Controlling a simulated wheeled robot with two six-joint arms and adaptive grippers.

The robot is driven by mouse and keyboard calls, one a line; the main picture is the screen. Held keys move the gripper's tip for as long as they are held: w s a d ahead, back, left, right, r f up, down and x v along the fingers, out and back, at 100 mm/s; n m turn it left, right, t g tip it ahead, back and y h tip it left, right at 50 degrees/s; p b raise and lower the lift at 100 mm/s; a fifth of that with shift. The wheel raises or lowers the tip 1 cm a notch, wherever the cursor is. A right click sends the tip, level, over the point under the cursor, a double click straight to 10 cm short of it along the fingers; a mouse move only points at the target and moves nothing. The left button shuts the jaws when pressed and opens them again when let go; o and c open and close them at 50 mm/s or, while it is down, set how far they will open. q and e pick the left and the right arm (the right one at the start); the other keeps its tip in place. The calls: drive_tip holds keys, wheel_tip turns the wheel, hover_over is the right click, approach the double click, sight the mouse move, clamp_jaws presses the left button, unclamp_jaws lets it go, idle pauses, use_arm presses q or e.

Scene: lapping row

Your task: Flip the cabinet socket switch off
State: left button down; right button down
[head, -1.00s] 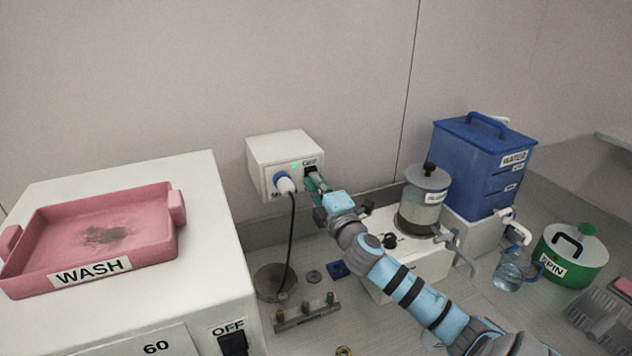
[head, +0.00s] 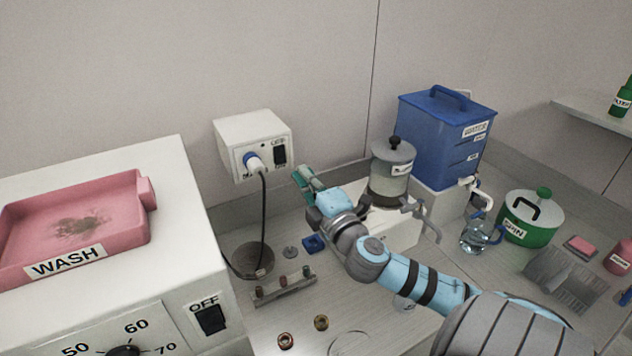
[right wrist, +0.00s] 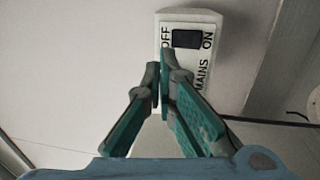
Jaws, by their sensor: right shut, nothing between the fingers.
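The cabinet socket (head: 232,135) is a white box on the back wall. Its black rocker switch (head: 280,155) sits on the right of its face, between OFF and ON marks, and the small lamp (head: 263,146) looks dark. A white and blue plug (head: 254,162) is in the socket. The right wrist view shows the switch (right wrist: 187,39) with OFF at its left and ON at its right; I cannot tell which side is pressed. My right gripper (head: 302,174) is shut and empty, apart from the socket, to its lower right. My left gripper is out of view.
A black cord (head: 263,215) hangs from the plug to the bench. A white machine with a pink WASH tray (head: 130,205) stands at left.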

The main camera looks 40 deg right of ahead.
drive_tip(key=v, duration=0.3)
drive_tip(key=shift+r, duration=0.35)
drive_tip(key=shift+w+a, duration=0.1)
drive_tip(key=shift+w, duration=0.1)
